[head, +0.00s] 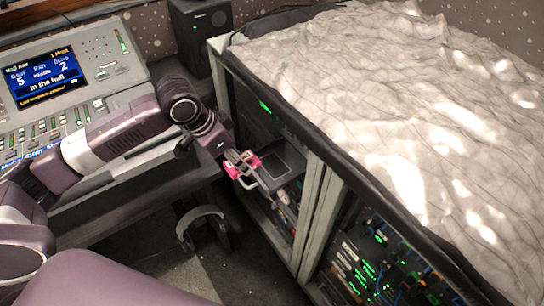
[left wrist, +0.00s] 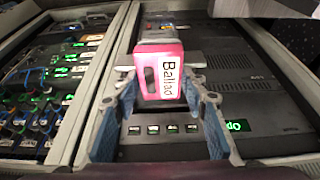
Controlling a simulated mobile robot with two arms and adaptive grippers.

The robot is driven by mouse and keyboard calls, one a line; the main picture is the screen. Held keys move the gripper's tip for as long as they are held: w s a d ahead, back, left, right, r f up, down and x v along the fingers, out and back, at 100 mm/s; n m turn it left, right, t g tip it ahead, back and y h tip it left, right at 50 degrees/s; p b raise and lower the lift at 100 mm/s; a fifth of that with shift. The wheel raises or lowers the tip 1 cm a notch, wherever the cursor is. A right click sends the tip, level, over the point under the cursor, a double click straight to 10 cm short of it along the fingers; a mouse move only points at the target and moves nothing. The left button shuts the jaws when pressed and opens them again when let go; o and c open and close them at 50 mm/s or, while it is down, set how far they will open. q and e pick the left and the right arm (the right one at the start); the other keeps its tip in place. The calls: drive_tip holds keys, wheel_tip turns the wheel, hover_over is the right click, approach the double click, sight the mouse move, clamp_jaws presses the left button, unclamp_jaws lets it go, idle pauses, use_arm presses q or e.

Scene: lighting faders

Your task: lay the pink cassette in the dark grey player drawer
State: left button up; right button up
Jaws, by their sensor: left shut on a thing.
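The pink cassette (head: 243,171) is held out at the front of the equipment rack. In the left wrist view the pink cassette (left wrist: 160,78) shows a white label reading "Ballad". My left gripper (head: 240,160) is shut on it, with a blue-grey finger on each side in the left wrist view (left wrist: 160,100). The dark grey player drawer (head: 284,163) sticks out of the rack just right of the cassette in the head view. Whether the cassette touches the drawer or is above it, I cannot tell. My right gripper is not in view.
The rack's light grey frame (head: 310,205) stands close to the drawer. A crumpled cloth (head: 390,110) covers the rack top. A mixing desk (head: 70,90) is at left, a black speaker (head: 200,35) behind. Headphones (head: 203,220) hang below the desk. Lit, wired gear (head: 375,260) fills the right bay.

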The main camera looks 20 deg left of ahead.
use_arm(q)
drive_tip(key=p, duration=0.1)
hover_over(275, 164)
drive_tip(key=s, duration=0.1)
drive_tip(key=shift+s+a+f, duration=0.15)
drive_tip(key=shift+a+f, duration=0.2)
drive_tip(key=shift+f, duration=0.3)
drive_tip(key=shift+s+a+f+p, duration=0.1)
drive_tip(key=shift+f+p, duration=0.2)
drive_tip(key=shift+f, duration=0.25)
wheel_tip(275, 164, down, 4)
drive_tip(key=shift+r, duration=0.1)
drive_tip(key=shift+f+p, duration=0.25)
drive_tip(key=shift+p, duration=0.25)
drive_tip(key=shift+w+f, duration=0.2)
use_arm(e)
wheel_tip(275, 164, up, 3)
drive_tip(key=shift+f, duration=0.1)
use_arm(q)
drive_tip(key=o, duration=1.2)
drive_tip(key=shift+f, duration=0.1)
drive_tip(key=shift+c, duration=0.2)
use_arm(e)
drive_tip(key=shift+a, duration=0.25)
